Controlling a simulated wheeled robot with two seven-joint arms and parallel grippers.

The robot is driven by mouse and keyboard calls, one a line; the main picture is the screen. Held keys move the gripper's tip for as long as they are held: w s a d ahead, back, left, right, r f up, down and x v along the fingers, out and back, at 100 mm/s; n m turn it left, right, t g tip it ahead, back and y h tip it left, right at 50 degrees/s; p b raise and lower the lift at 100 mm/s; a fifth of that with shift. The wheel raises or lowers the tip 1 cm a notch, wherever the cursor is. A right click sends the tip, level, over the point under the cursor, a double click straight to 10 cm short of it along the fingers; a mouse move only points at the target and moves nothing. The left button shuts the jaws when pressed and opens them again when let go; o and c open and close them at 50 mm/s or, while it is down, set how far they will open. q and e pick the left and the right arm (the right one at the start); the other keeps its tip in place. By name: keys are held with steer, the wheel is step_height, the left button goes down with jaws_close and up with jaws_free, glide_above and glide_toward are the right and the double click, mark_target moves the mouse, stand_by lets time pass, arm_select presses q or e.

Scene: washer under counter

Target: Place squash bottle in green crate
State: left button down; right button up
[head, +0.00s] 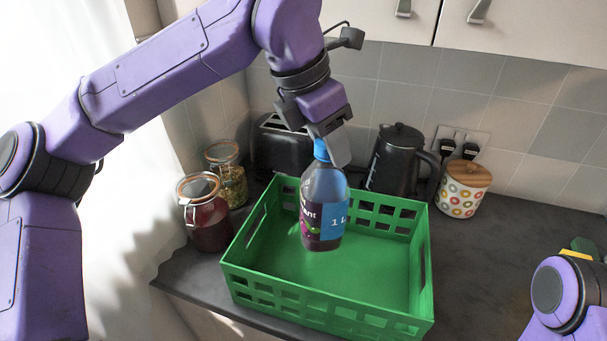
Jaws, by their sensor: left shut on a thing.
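The squash bottle (322,210) is dark with a blue cap and a purple and blue label. It hangs upright in the head view, over the inside of the green crate (330,297). The crate stands on the dark counter. My left gripper (325,142) is shut on the bottle at its cap, from above. I cannot tell for sure whether the bottle's base touches the crate floor. My right gripper is out of view; only a part of my right arm shows at the lower right edge.
Two glass jars (205,215) stand left of the crate. A black toaster (280,150) and a dark kettle (397,160) stand behind it. A dotted canister (462,190) stands at the right back.

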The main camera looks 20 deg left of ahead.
arm_select(q)
steer(key=w+a, duration=0.1)
steer(key=w+a+f+p, duration=0.1)
steer(key=shift+w+a+f, duration=0.1)
steer(key=shift+w+a, duration=0.15)
steer(key=shift+a, duration=0.15)
steer(key=w+a+f+p, duration=0.3)
steer(key=a+f, duration=0.1)
steer(key=f, duration=0.6)
steer(key=shift+w+f, duration=0.2)
steer(key=shift+f, duration=0.2)
steer(key=c, duration=0.6)
jaws_free()
steer(key=shift+c, duration=0.2)
steer(key=shift+s, duration=0.1)
